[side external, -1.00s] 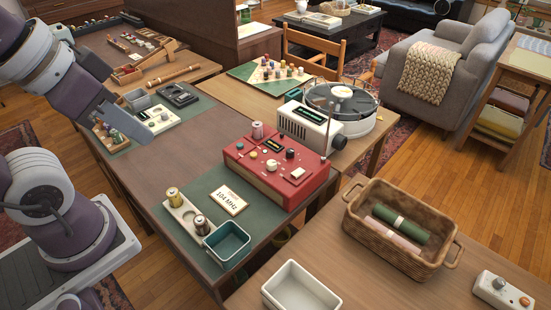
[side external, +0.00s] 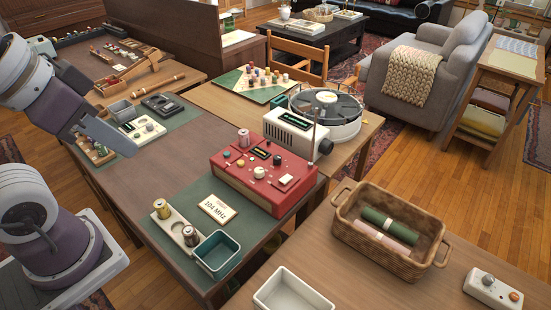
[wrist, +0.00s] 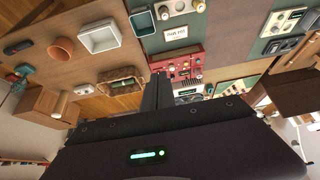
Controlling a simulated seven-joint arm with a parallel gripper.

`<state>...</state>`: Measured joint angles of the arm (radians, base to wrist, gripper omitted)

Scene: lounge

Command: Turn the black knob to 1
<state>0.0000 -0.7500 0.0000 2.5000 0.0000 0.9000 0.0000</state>
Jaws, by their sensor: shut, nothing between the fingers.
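A red panel box (side external: 232,180) stands on the dark table in the side view, and it also shows in the wrist view (wrist: 190,52). A small black knob (side external: 277,160) sits on its top, right of a dark display. The markings around the black knob are too small to read. My gripper (side external: 128,151) is at the left, above the dark table and well apart from the red box. In the wrist view my gripper (wrist: 157,76) has its fingers together and empty.
A "104 MHz" card (side external: 217,208), a tray with cans (side external: 176,226) and a teal bin (side external: 218,255) stand in front of the box. A white device (side external: 289,131) with a thin upright rod nearby stands behind. The dark tabletop (side external: 180,165) left of the box is clear.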

